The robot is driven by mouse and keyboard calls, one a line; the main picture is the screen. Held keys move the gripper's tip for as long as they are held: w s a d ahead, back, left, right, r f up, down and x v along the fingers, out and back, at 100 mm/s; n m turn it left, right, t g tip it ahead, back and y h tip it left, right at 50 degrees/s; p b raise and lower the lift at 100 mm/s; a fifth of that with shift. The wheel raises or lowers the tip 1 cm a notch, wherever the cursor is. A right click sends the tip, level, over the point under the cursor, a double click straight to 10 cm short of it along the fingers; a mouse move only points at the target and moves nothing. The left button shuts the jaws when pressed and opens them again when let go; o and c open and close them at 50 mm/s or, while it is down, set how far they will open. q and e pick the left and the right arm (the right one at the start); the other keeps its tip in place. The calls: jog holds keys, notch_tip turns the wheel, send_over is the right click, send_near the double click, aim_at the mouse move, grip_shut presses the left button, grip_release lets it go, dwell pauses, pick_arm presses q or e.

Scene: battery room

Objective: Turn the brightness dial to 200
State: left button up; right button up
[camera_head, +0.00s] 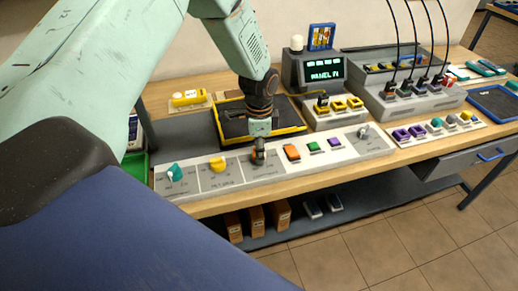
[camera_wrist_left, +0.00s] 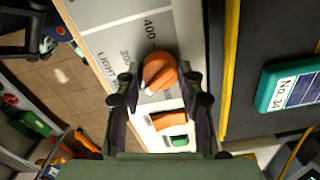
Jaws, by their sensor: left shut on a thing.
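My left gripper (camera_head: 259,155) reaches down to the panel between the yellow knob and the orange button, and mostly hides the dial in the head view. In the left wrist view my left gripper (camera_wrist_left: 160,88) has its fingers on both sides of the dial, shut on it. A pale mark shows on the dial's lower left; its exact reading is unclear. My right gripper is not in view.
On the same panel are a teal knob (camera_head: 174,172), a yellow knob (camera_head: 218,164), an orange button (camera_head: 291,152), a green button (camera_head: 313,147), a purple button (camera_head: 334,142) and a grey knob (camera_head: 363,131). A black tray with yellow edges (camera_head: 233,124) lies behind.

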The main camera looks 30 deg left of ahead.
pick_arm(q)
jog(key=shift+s+f+m, duration=0.1)
jog(key=shift+m, duration=0.2)
jog(key=o, duration=1.2)
notch_tip(320, 180, up, 12)
jog(key=shift+r, duration=0.1)
dwell(0.6)
